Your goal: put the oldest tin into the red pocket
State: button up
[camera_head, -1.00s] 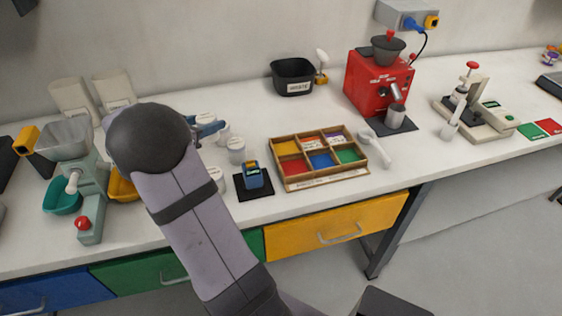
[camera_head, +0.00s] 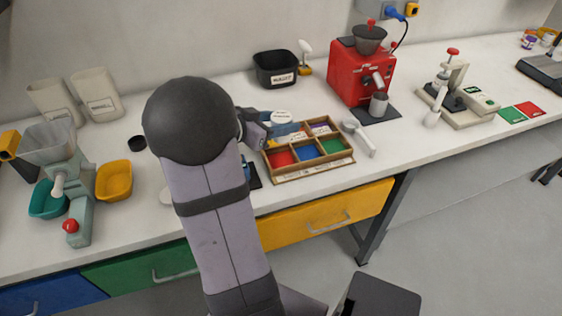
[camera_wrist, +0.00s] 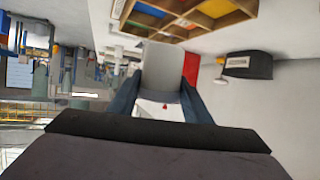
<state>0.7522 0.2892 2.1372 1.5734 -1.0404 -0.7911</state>
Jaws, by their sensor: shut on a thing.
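My gripper (camera_head: 287,133) is shut on a white-lidded tin (camera_head: 281,117) and holds it over the back left of the wooden tray (camera_head: 317,170). In the wrist view the pale tin (camera_wrist: 157,70) sits between the two blue fingers (camera_wrist: 160,85). The lid's writing is too small to read, so I cannot tell its age. The red pocket (camera_head: 281,158) is at the tray's front left, with a blue pocket (camera_head: 307,152) and a green pocket (camera_head: 331,146) to its right. The gripper and tin hide part of the back row.
A white scoop (camera_head: 360,138) lies at the tray's right. The black bin (camera_head: 275,69) and red grinder (camera_head: 358,75) stand behind. A yellow bowl (camera_head: 114,180) is at left.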

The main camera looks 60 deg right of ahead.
jog(key=shift+w+f, duration=0.1)
jog(key=shift+f, duration=4.85)
jog(key=shift+f+b, duration=0.15)
jog(key=shift+b, duration=0.15)
jog(key=o, duration=1.1)
jog(key=shift+o, duration=0.2)
jog(key=shift+w+a+r, duration=0.1)
jog(key=shift+r, duration=0.1)
jog(key=v, duration=1.1)
jog(key=shift+a+b, duration=0.3)
jog(key=shift+b, duration=0.1)
jog(key=shift+w+r, duration=0.1)
